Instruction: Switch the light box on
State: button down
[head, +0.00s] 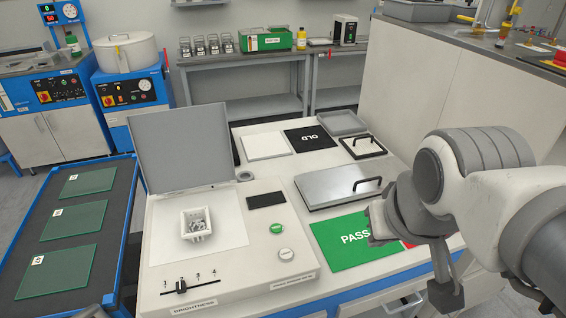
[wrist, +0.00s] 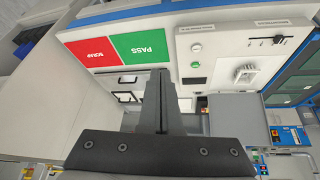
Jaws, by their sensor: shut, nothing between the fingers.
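The light box (head: 165,275) is a pale unit on the bench with a raised grey lid (head: 180,148). Its front has a green button (head: 276,228), a white button (head: 286,254), a dark blank display (head: 266,200) and a brightness slider (head: 180,287). A small white basket of metal parts (head: 197,224) stands on its white panel (head: 165,235); I cannot tell whether the panel is lit. My gripper (head: 376,225) is shut and empty, right of the buttons, over the green PASS mat. In the wrist view, the green button (wrist: 195,65) lies right of my shut fingers (wrist: 158,78).
The green PASS mat (head: 340,243) and red SCRAP mat (wrist: 92,60) lie beside the light box. A grey lidded tray with a black handle (head: 335,187) is behind the PASS mat. A cart with green plates (head: 65,271) stands at left.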

jog(key=w+d+f+n+g+h+p, duration=0.2)
jog(key=w+n+h+p, duration=0.2)
jog(key=w, duration=0.2)
jog(key=n+t+h+p, duration=0.1)
jog(key=n+t+p, duration=0.3)
jog(key=n+p, duration=0.75)
send_over(282, 256)
jog(key=b, duration=0.3)
notch_tip(282, 256, down, 15)
jog(key=n, duration=0.4)
jog(key=shift+r, duration=0.2)
notch_tip(282, 256, down, 7)
jog(key=b, duration=0.3)
jog(key=shift+b, duration=0.3)
jog(key=shift+f+b, duration=0.9)
jog(key=shift+b, duration=0.25)
